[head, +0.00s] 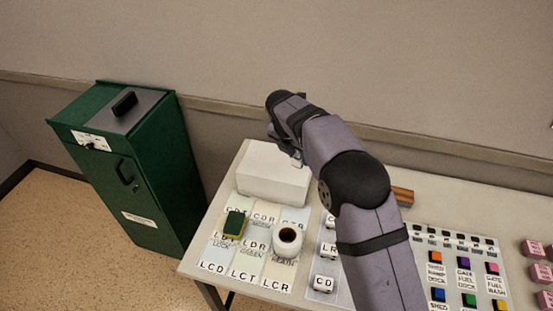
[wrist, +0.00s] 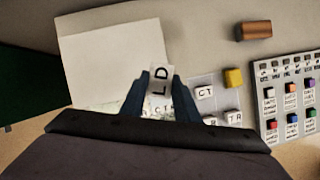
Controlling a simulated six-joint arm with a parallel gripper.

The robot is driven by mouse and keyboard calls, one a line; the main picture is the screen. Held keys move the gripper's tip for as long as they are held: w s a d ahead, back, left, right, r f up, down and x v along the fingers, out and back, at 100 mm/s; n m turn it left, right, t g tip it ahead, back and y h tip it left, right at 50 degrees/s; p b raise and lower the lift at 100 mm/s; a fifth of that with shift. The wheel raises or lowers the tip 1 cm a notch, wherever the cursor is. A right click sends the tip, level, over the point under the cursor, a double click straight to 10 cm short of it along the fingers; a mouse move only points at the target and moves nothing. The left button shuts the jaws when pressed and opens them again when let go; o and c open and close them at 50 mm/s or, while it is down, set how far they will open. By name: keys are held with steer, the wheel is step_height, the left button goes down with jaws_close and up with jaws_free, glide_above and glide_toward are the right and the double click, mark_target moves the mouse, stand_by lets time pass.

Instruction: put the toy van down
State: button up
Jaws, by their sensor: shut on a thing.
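My gripper (wrist: 160,95) is shut on a white block (wrist: 160,80) with dark letters that look like "LD", turned sideways. In the head view, my gripper (head: 296,157) hangs above the right end of a white box (head: 270,172), with a small pale part of the held block showing. I cannot tell how high the block is above the box or table. I see nothing that is clearly a toy van. A green and yellow object (head: 234,224), like a sponge, lies on the lettered grid (head: 214,267).
A yellow cube (wrist: 233,78), a brown block (wrist: 254,31) and a button panel (wrist: 290,95) lie further right. A green cabinet (head: 135,170) stands left of the table.

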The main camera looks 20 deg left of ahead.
steer(key=w+a+r+n+y, duration=0.1)
steer(key=w+a+r+n, duration=0.1)
steer(key=a, duration=0.3)
steer(key=shift+w+r+n+p, duration=0.4)
steer(key=shift+w+n, duration=0.25)
steer(key=shift+n, duration=0.25)
steer(key=p, duration=0.3)
glide_toward(285, 166)
steer(key=shift+x, duration=2.7)
steer(key=shift+s+d+f, duration=0.1)
steer(key=shift+d+f, duration=0.05)
steer(key=shift+f, duration=0.1)
steer(key=o, duration=1)
steer(key=shift+o, duration=0.2)
steer(key=shift+r, duration=0.15)
steer(key=b+v, duration=0.3)
steer(key=v, duration=0.9)
steer(key=shift+d, duration=0.2)
steer(key=shift+s+d, duration=0.1)
steer(key=shift+s, duration=0.05)
